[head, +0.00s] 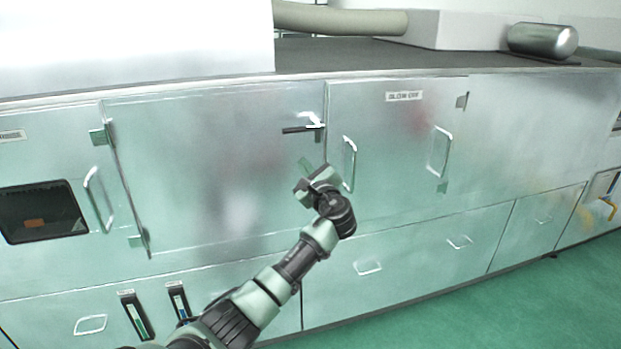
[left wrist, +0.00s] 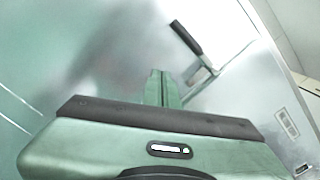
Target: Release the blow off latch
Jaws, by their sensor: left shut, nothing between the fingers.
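The blow off latch has a dark lever (head: 300,130) on a bright metal bracket (head: 318,121), by the left edge of the door labelled BLOW OFF (head: 404,96). The lever points left, nearly level, in the head view. In the left wrist view the dark lever (left wrist: 186,38) and its bracket (left wrist: 200,76) show beyond the fingers. My left gripper (head: 306,166) is shut and empty, a little below the latch and apart from it. Its closed fingers also show in the left wrist view (left wrist: 160,88). My right gripper is in neither view.
A bar handle (head: 349,163) stands out just right of my left gripper, with another (head: 439,151) farther right. A wide plain panel (head: 210,170) lies left of the latch. Drawers with handles (head: 368,267) run below. The space before the latch looks clear.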

